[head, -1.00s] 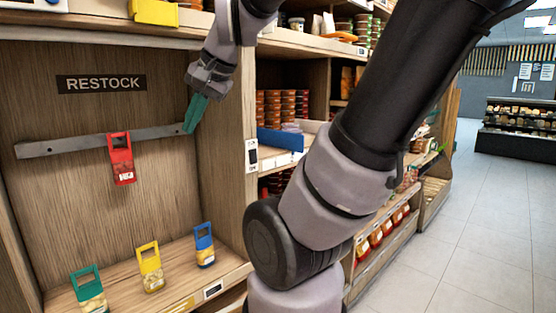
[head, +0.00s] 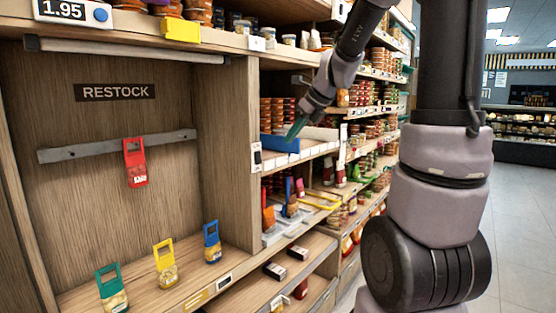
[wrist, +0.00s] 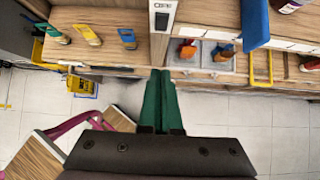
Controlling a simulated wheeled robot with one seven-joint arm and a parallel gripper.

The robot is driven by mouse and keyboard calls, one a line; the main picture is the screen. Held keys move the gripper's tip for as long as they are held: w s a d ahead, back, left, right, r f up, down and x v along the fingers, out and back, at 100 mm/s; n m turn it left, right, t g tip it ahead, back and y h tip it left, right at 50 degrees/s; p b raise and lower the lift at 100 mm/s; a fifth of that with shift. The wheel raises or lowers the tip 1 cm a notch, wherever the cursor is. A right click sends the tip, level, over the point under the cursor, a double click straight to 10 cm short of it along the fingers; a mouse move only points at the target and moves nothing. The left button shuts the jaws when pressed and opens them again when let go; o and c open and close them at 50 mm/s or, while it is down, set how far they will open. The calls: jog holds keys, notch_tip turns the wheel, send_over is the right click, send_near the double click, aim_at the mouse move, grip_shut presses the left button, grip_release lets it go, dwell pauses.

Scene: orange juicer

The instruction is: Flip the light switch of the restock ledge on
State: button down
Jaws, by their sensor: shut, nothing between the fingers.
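The restock ledge is a wooden bay with a dark RESTOCK sign (head: 115,92) on its back wall. A small white plate with a dark part, which looks like the light switch (head: 256,158), is on the front edge of the bay's right side panel. It also shows at the top of the wrist view (wrist: 162,16); its on or off position is too small to tell. My gripper (head: 296,129) has green fingers, shut and empty, in front of the shelves to the right of the switch. In the wrist view the shut fingers (wrist: 158,100) point toward the panel edge, apart from the switch.
A tube-like lamp (head: 125,49) under the upper shelf looks unlit. A red packet (head: 135,163) hangs on a grey rail (head: 75,150). Green (head: 111,289), yellow (head: 166,264) and blue (head: 212,243) packets stand below. A blue tray edge (head: 280,143) is near my gripper. Floor is free at right.

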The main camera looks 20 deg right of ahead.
aim_at(258, 158)
jog(key=shift+f, duration=0.1)
jog(key=w+a+r+x, duration=0.1)
jog(key=r+x, duration=0.1)
jog(key=x, duration=1)
jog(key=shift+w+a+f, duration=0.35)
jog(key=shift+w+a, duration=0.1)
jog(key=shift+w, duration=0.15)
jog(key=shift+w+a+f, duration=0.15)
jog(key=shift+w+a, duration=0.05)
